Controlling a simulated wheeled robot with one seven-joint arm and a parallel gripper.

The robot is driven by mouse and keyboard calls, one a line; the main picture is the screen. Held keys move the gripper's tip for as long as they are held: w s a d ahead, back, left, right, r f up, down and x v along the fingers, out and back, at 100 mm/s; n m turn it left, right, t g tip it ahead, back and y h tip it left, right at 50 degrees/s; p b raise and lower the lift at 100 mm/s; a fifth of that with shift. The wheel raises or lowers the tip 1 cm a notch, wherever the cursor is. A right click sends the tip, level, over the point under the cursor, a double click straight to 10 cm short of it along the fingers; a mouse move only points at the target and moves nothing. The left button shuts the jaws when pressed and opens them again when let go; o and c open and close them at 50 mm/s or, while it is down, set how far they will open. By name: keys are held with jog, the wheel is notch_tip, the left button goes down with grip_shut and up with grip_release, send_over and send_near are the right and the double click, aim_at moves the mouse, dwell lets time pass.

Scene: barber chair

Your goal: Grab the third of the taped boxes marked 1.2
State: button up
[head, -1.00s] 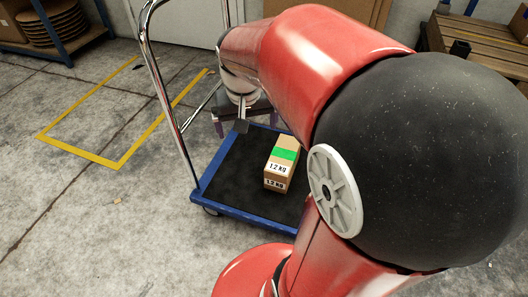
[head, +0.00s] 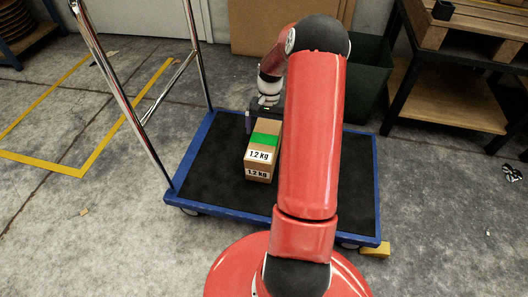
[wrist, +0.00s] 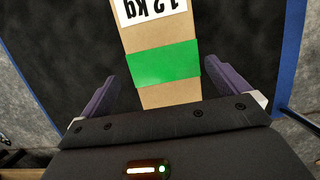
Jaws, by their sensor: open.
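A cardboard box (head: 259,160) with green tape and white "1.2 kg" labels lies on the black deck of a blue-edged cart (head: 204,170). In the head view my gripper (head: 264,118) is at the box's far end, partly hidden by my red arm. In the wrist view the box (wrist: 150,35) runs up between the two purple fingers. My gripper (wrist: 155,85) is open, with one finger on each side of the box and dark gaps between fingers and box. I cannot tell how high the fingers are above the deck.
The cart's metal handle (head: 107,65) rises at the left. A dark green bin (head: 368,85) and a wooden-topped workbench (head: 455,98) stand at the right. A yellow block (head: 376,249) lies by the cart's front right corner. Bare deck surrounds the box.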

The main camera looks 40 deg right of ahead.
aim_at(264, 145)
jog(key=x, duration=0.2)
jog(key=b+x, duration=0.1)
jog(key=x, duration=0.4)
jog(key=shift+w+a+f, duration=0.1)
jog(key=shift+w+f, duration=0.05)
jog(key=shift+w, duration=0.15)
jog(key=shift+c, duration=0.3)
jog(key=c, duration=1.7)
